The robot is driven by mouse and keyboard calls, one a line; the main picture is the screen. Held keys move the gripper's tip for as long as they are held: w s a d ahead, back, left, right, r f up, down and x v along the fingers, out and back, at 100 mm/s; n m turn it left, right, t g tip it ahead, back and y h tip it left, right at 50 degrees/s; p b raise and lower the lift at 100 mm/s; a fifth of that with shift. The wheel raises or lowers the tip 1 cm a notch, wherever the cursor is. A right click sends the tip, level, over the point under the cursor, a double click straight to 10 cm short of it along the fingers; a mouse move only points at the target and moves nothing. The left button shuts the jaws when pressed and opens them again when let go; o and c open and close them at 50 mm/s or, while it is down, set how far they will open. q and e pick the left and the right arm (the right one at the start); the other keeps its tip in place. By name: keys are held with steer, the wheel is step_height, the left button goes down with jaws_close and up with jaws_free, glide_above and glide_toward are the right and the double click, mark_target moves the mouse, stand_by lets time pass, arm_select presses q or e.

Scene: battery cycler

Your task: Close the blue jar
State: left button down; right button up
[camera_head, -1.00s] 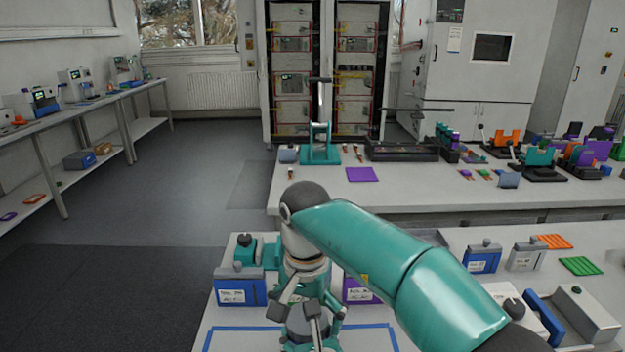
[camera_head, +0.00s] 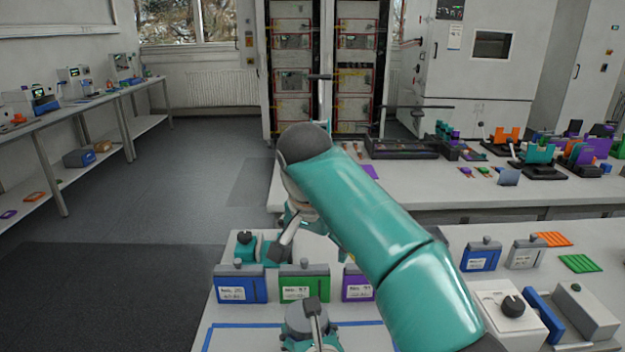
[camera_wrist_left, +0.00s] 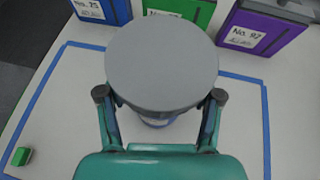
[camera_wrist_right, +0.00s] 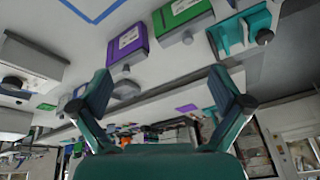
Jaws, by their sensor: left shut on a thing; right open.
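A wide grey round lid (camera_wrist_left: 162,62) fills the middle of the left wrist view. A sliver of the blue-and-white jar (camera_wrist_left: 158,123) shows under its near edge. The lid hides most of the jar, so I cannot tell how firmly it is seated. My left gripper (camera_wrist_left: 160,96) is shut around the jar, one finger on each side. In the head view the lid (camera_head: 299,318) sits at the left gripper (camera_head: 311,324). My right gripper (camera_wrist_right: 163,80) is open and empty, apart from the jar; in the head view it is partly hidden behind my right arm.
Blue tape (camera_wrist_left: 33,104) outlines the work area. Blue (camera_head: 240,290), green (camera_head: 303,285) and purple (camera_head: 357,286) labelled boxes stand behind it. Grey and white devices (camera_head: 587,312) stand at right.

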steer(key=w+r+n+t, duration=0.1)
steer(key=w+r+t, duration=1.1)
steer(key=w+r, duration=0.2)
steer(key=shift+r, duration=1.05)
steer(key=shift+a, duration=0.1)
arm_select(q)
steer(key=shift+c, duration=0.5)
jaws_free()
steer(key=shift+r, duration=0.15)
step_height(320, 180, up, 10)
steer(key=shift+f, duration=0.15)
